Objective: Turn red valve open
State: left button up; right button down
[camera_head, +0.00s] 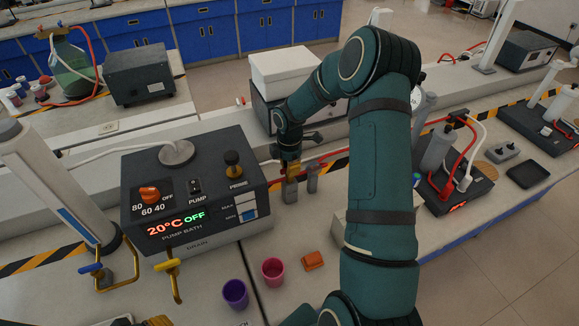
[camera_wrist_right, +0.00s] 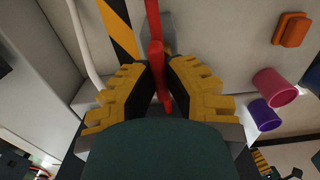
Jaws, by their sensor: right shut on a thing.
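My right gripper (camera_head: 289,172) is at the hose fittings just right of the pump bath, pointing down. In the right wrist view, its yellow and black fingers (camera_wrist_right: 159,85) close from both sides on the red valve handle (camera_wrist_right: 157,58), a red bar standing between them. In the head view the fingers hide the handle, so its turn angle cannot be told. A red hose (camera_head: 334,154) runs right from there. Parts of my left gripper (camera_head: 158,321) show at the bottom edge; its jaws are cut off.
A purple cup (camera_head: 235,293), a pink cup (camera_head: 272,271) and an orange block (camera_head: 313,260) stand on the bench. A white box (camera_head: 287,66) is behind.

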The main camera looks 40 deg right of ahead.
jog(key=shift+s+f, duration=0.1)
jog(key=c, duration=1)
grip_release()
notch_tip(320, 180, up, 12)
